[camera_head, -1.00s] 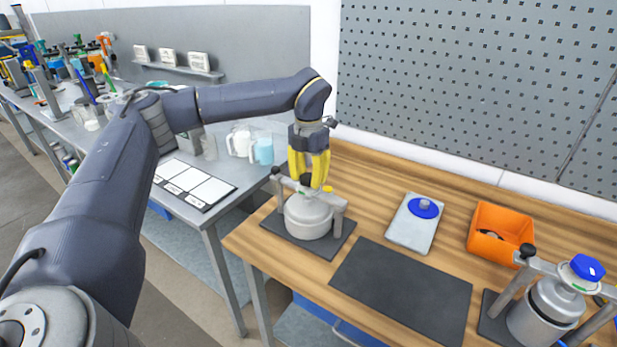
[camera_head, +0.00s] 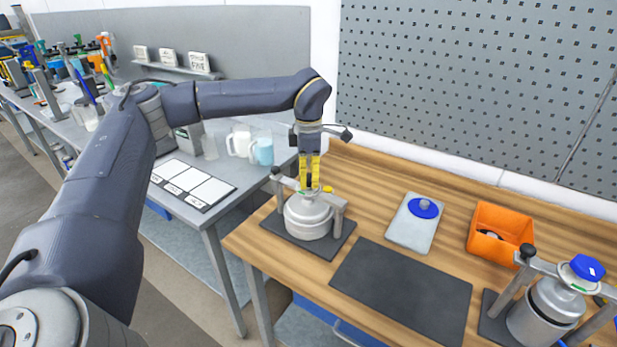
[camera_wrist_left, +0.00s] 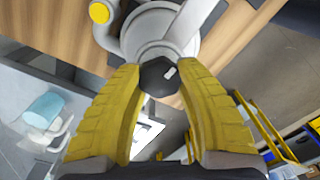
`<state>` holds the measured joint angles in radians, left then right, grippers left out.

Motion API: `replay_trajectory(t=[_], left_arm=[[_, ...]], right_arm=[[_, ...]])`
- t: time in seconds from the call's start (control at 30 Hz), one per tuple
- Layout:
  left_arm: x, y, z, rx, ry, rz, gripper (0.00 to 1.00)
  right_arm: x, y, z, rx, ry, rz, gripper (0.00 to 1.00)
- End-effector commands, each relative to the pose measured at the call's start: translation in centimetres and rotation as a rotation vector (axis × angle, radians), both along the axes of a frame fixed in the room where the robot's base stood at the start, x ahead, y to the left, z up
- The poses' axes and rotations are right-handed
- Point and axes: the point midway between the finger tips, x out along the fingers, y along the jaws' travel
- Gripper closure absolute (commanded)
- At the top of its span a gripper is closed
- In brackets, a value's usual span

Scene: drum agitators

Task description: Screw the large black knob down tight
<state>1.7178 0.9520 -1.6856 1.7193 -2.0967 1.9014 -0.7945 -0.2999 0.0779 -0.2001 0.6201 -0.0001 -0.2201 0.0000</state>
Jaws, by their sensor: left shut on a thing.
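The large black knob (camera_wrist_left: 158,77) sits on top of the clamp frame over a grey drum, and a white mark shows on its face. In the head view the drum (camera_head: 309,219) stands on a dark mat at the left end of the wooden bench, with the clamp's crossbar (camera_head: 322,194) over it. My left gripper (camera_head: 311,186) points straight down onto the knob. Its yellow fingers (camera_wrist_left: 161,82) are shut on the knob from both sides in the left wrist view. In the head view the fingers mostly hide the knob. My right gripper is out of view.
A second drum (camera_head: 545,304) with a blue knob stands in a clamp at the right. An orange bin (camera_head: 499,222), a pale plate (camera_head: 408,236) with a blue disc, and an empty dark mat (camera_head: 400,289) lie between. Cups (camera_head: 262,151) stand on the grey side table.

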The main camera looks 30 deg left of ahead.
Motion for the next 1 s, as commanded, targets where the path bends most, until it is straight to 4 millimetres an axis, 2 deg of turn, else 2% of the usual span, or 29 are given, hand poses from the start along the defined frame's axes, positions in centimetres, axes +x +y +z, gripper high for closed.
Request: replay_trajectory(t=[0.4, 0.97, 1.0], left_arm=[[0.17, 0.01, 0.35, -0.001, -0.008, -0.171, 0.94], [0.18, 0.02, 0.35, -0.001, -0.008, -0.195, 0.94], [0.18, 0.02, 0.35, -0.001, -0.008, -0.194, 0.60]], right_arm=[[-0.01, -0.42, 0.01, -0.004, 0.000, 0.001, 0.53], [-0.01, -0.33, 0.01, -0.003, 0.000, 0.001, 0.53], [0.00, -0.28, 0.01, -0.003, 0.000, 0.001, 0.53]])
